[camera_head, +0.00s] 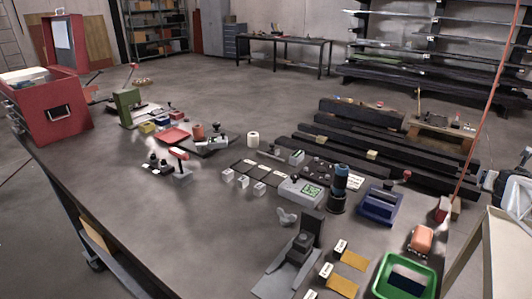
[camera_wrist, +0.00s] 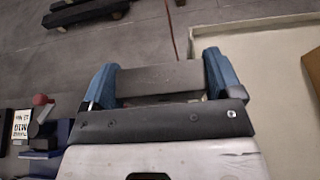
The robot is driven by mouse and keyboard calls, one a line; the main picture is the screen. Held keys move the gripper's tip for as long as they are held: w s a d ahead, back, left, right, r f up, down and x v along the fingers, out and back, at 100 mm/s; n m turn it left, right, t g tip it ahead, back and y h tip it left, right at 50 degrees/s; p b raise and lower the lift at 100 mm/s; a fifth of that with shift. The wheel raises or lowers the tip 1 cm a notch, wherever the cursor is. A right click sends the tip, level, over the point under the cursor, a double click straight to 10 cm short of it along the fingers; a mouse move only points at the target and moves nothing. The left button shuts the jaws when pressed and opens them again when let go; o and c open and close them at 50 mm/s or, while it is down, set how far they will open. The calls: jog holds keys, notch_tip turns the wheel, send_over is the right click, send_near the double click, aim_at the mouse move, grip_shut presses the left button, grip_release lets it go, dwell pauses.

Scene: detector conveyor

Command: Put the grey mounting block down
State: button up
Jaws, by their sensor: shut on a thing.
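My gripper (camera_wrist: 161,68) shows in the wrist view, its two blue fingers on either side of a grey block. It is shut on this grey mounting block (camera_wrist: 160,79), which lies crosswise between the fingers. Dark grey floor shows beyond the block, and no support is visible touching it. Its underside is hidden by the gripper's dark palm.
In the head view, a green tray (camera_head: 376,288) holding a dark block stands at the table's (camera_head: 190,240) front right. Beside it are an orange item (camera_head: 422,238), a blue fixture (camera_head: 380,206) and yellow pads (camera_head: 354,259). A cream surface (camera_wrist: 283,65) lies right of my gripper. The table's left front is clear.

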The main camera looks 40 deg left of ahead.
jog(key=shift+d, duration=0.1)
jog(key=shift+w+d, duration=0.15)
jog(key=shift+d, duration=0.15)
